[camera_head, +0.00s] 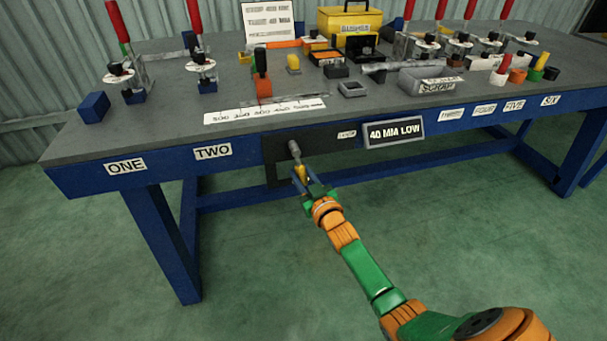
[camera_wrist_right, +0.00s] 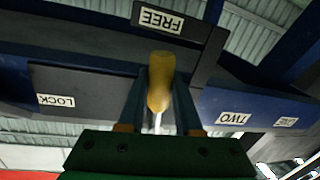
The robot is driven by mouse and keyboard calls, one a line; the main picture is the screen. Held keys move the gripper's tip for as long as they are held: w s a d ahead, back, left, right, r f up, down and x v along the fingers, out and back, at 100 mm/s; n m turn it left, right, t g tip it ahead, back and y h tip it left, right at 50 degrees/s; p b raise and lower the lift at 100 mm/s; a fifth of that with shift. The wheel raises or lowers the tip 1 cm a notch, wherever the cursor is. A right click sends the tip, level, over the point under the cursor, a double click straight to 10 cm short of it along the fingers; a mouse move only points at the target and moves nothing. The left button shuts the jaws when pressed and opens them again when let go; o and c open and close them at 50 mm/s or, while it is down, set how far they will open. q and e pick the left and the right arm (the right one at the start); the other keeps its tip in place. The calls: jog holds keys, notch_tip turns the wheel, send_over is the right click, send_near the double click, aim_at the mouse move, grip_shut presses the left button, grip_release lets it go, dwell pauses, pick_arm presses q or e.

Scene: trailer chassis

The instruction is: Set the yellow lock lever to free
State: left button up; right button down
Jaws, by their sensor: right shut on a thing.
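The yellow lock lever (camera_wrist_right: 160,85) shows in the right wrist view between the two fingers of my right gripper (camera_wrist_right: 160,100), which is shut on it. In the head view the lever (camera_head: 301,172) hangs at the front of the bench, below a grey pivot (camera_head: 294,149), and my right gripper (camera_head: 305,182) is around its lower part. The wrist view is upside down. It shows a FREE label (camera_wrist_right: 161,20) in line with the lever's end and a LOCK label (camera_wrist_right: 56,101) off to the left. My left gripper is not in view.
A dark plate (camera_head: 310,143) carries the lever on the blue bench front, beside a 40 MM LOW sign (camera_head: 394,131). Red-handled clamps (camera_head: 200,60), a scrap tray (camera_head: 425,80) and a yellow box (camera_head: 348,24) stand on the grey top. The floor in front is clear.

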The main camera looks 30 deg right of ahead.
aim_at(303, 178)
dwell(0.3)
jog(key=c, duration=0.6)
grip_release()
jog(key=shift+a, duration=0.1)
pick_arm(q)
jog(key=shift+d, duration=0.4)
pick_arm(e)
jog(key=s, duration=0.2)
jog(key=s+p, duration=0.1)
jog(key=s, duration=0.1)
jog(key=s+p, duration=0.1)
jog(key=s, duration=0.2)
jog(key=shift+a+r, duration=0.1)
jog(key=shift+a, duration=0.15)
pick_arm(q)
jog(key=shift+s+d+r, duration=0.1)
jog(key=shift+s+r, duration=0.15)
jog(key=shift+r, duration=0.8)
